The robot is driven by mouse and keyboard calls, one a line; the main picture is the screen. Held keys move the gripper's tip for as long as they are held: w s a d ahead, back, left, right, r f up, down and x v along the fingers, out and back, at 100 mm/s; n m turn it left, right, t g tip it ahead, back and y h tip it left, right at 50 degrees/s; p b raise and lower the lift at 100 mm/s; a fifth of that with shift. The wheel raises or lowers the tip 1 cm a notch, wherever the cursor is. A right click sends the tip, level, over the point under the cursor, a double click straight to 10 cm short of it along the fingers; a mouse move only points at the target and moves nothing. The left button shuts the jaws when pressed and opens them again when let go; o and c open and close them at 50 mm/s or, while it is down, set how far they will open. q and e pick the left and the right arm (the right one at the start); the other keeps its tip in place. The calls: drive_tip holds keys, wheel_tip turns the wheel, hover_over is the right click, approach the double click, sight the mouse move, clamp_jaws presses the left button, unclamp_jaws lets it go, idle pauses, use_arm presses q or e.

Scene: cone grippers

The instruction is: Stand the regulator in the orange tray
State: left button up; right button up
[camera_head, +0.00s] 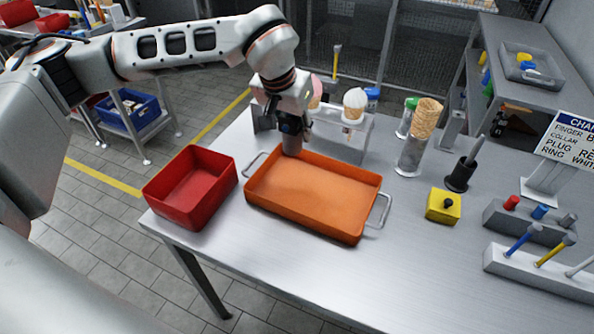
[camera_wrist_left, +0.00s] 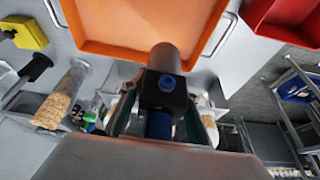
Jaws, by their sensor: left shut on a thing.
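The regulator (camera_head: 291,128) has a black block, a grey cylindrical bowl and a blue knob. My left gripper (camera_head: 286,117) is shut on it and holds it roughly upright, bowl down, at the back left corner of the orange tray (camera_head: 320,192). In the left wrist view the regulator (camera_wrist_left: 165,84) sits between the fingers of the gripper (camera_wrist_left: 165,112), and the bowl overlaps the edge of the orange tray (camera_wrist_left: 100,48). I cannot tell whether the bowl touches the tray. The visible tray floor is empty. My right gripper is not in view.
A red bin (camera_head: 190,190) stands left of the tray. Behind it is a clear rack (camera_head: 340,135) with cones. A glass with waffle cones (camera_head: 411,155), a yellow block (camera_head: 443,206) and a black holder (camera_head: 460,174) stand to the right. The table's front is clear.

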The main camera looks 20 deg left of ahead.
sight(287, 147)
use_arm(q)
wheel_tip(287, 147, down, 13)
drive_tip(key=shift+r+b, duration=0.2)
drive_tip(key=shift+b, duration=0.3)
drive_tip(key=shift+r, duration=0.1)
drive_tip(key=o, duration=1.3)
drive_tip(key=shift+f, duration=0.2)
drive_tip(key=shift+c, duration=0.2)
drive_tip(key=p+v, duration=0.1)
drive_tip(key=v, duration=0.9)
drive_tip(key=shift+s+a+r, duration=0.1)
drive_tip(key=shift+r, duration=0.3)
drive_tip(key=shift+s+r, duration=0.35)
drive_tip(key=shift+r, duration=0.3)
